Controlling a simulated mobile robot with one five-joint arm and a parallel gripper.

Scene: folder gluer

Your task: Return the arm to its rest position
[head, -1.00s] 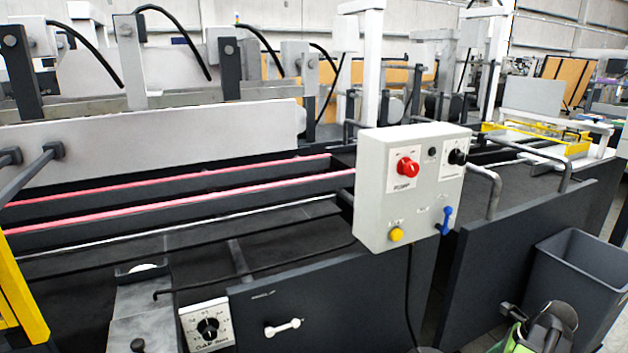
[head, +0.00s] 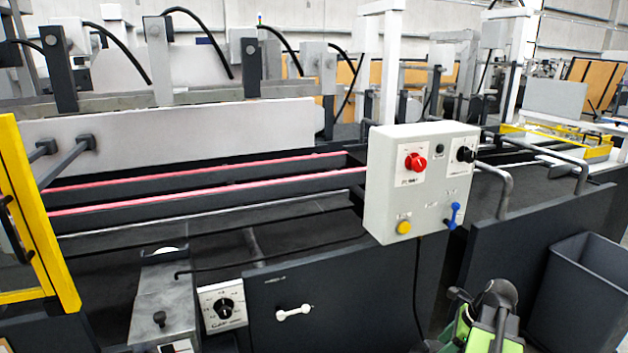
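My arm (head: 490,318), green and black, shows at the lower right edge of the head view, in front of the dark machine panel and left of the grey bin. It looks folded and compact. I see only its upper part; the rest is cut off by the bottom of the picture. The gripper's fingers cannot be made out among the dark parts, so I cannot tell whether they are open or shut. I see nothing held.
A grey control box (head: 421,185) with red, black, yellow and blue controls stands out from the machine. A grey bin (head: 582,293) is at the right. A yellow frame (head: 38,225) is at the left. A dial plate (head: 222,306) and white handle (head: 294,313) are below.

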